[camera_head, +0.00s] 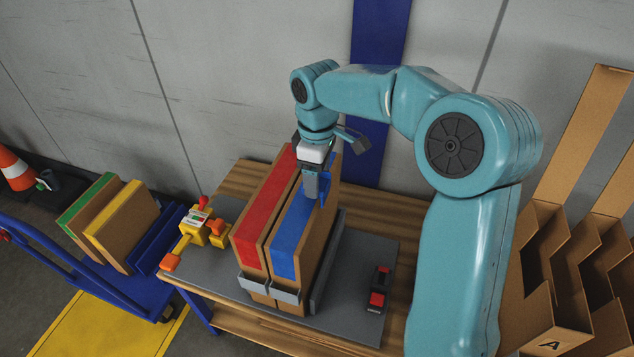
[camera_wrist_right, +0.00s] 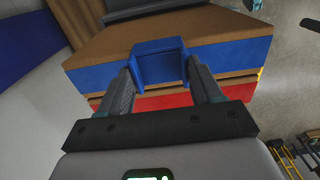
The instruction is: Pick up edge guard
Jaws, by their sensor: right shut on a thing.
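The edge guard (camera_wrist_right: 158,47) is a small blue channel-shaped piece. In the wrist view it lies between the two fingers of my right gripper (camera_wrist_right: 160,77), which is shut on it. In the head view the guard (camera_head: 327,187) shows beside the fingers of the right gripper (camera_head: 312,190), at the top of the blue-striped carton (camera_head: 292,235). It looks close against that carton's edge; I cannot tell whether it touches. A red-striped carton (camera_head: 262,213) stands upright just left of it. My left gripper is not in view.
Grey brackets (camera_head: 268,289) hold the cartons' front on the grey mat (camera_head: 350,310). A yellow-orange tool (camera_head: 195,235) lies left, a black-red device (camera_head: 377,290) right. A blue cart (camera_head: 100,280) with cartons stands left; cardboard dividers (camera_head: 560,270) stand right.

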